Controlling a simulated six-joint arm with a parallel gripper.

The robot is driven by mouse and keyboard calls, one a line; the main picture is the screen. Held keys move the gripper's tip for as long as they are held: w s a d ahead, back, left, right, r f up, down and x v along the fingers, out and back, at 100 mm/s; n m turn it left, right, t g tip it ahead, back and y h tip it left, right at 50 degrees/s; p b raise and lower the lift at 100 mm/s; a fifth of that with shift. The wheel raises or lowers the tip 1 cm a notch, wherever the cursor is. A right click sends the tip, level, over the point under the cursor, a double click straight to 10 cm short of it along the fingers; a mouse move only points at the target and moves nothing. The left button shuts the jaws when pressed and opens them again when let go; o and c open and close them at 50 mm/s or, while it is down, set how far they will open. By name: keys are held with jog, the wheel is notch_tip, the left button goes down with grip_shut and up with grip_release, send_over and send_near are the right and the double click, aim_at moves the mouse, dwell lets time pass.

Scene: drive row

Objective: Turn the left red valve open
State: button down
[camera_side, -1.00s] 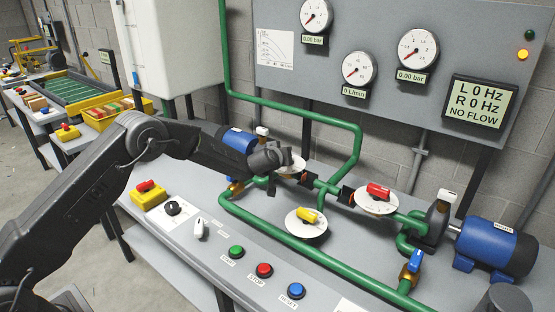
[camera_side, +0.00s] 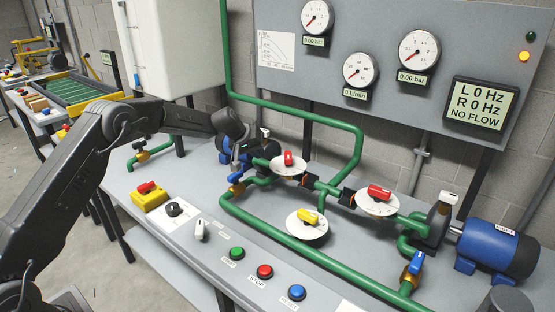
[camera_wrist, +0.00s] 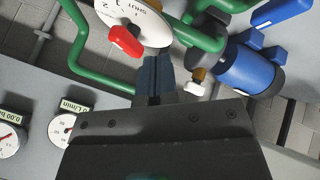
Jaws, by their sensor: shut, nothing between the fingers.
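The left red valve has a red handle (camera_side: 288,158) on a white round dial (camera_side: 283,169) on the green pipework. In the wrist view the red handle (camera_wrist: 126,40) stands out over the dial (camera_wrist: 150,22), which carries the word SHUT and numbers. My gripper (camera_wrist: 152,62) is shut and empty, its fingertips beside the dial's edge and apart from the handle. In the side view my gripper is left of the valve, by the left blue motor, its fingertips hard to make out. The panel display (camera_side: 481,108) reads L 0 Hz, R 0 Hz, NO FLOW.
A second red valve (camera_side: 379,192) is to the right and a yellow valve (camera_side: 307,216) in front. A blue motor (camera_side: 497,247) stands at the right. Green pipes (camera_side: 290,250) run along the bench. Push buttons (camera_side: 264,271) line its front edge.

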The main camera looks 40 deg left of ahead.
aim_at(288, 160)
jog(key=x, duration=0.5)
jog(key=shift+w+d+r, duration=0.15)
jog(key=shift+w+d, duration=0.5)
jog(key=shift+d, duration=0.25)
jog(key=shift+w+d, duration=0.5)
jog(key=shift+d, duration=0.2)
